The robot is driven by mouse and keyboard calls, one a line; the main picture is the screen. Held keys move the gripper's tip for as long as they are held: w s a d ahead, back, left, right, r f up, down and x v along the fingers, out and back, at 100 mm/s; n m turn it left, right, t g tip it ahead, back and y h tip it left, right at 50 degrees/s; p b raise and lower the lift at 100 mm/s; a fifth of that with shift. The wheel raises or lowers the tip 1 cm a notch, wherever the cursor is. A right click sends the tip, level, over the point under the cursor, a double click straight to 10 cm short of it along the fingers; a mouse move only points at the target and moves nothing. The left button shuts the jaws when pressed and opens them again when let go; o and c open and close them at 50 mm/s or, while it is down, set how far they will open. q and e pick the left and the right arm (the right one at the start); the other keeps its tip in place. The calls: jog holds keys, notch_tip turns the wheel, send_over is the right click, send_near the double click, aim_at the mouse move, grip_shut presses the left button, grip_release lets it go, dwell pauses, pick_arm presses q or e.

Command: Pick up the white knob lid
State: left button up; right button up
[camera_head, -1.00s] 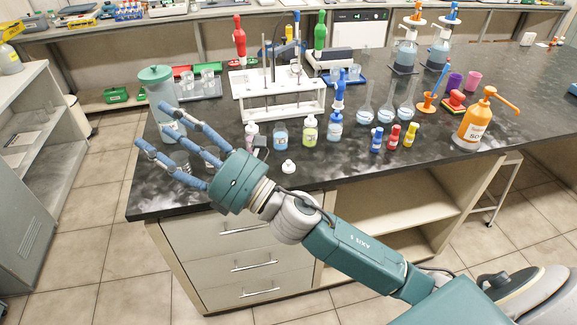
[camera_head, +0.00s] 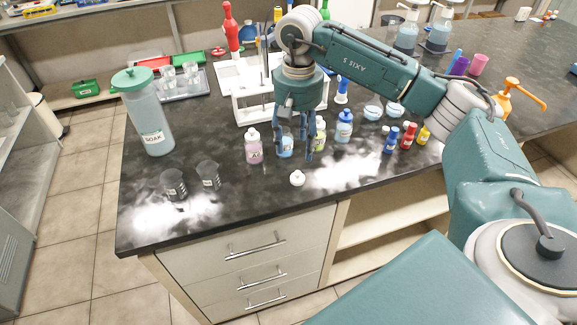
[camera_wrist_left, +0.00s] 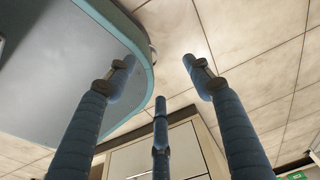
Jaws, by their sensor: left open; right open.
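The white knob lid (camera_head: 297,179) lies on the black bench top near its front edge in the head view, just in front of a row of small bottles. My right gripper (camera_head: 298,143) points down above the bench with its fingers spread. It is open and empty, a little behind and above the lid in the picture, and apart from it. Its fingers partly cover a blue-labelled bottle (camera_head: 286,149) and a yellow-green bottle (camera_head: 320,137). My left gripper (camera_wrist_left: 160,76) shows only in the left wrist view, open and empty, with floor and drawers beyond its fingers.
A pink-labelled bottle (camera_head: 254,150) and a blue-capped bottle (camera_head: 344,129) flank the gripper. A white rack (camera_head: 250,112) stands behind. Two small beakers (camera_head: 208,176) and a tall SOAK bottle (camera_head: 150,118) stand left. The bench around the lid's front and left is clear.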

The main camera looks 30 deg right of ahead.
send_over(298, 171)
notch_tip(298, 171, down, 4)
jog(key=shift+s+f+p, duration=0.1)
jog(key=shift+s+p, duration=0.05)
jog(key=shift+p, duration=0.25)
jog(key=shift+f, duration=0.25)
notch_tip(298, 171, down, 4)
jog(key=shift+a+f+p, duration=0.1)
jog(key=shift+f+p, duration=0.1)
jog(key=shift+p, duration=0.9)
jog(key=shift+f, duration=0.2)
jog(key=c, duration=0.8)
pick_arm(q)
jog(key=s+r, duration=0.2)
jog(key=s, duration=0.4)
jog(key=shift+a+r+g, duration=0.15)
jog(key=shift+r+g, duration=0.15)
jog(key=shift+r, duration=0.05)
pick_arm(e)
jog(key=shift+c, duration=0.4)
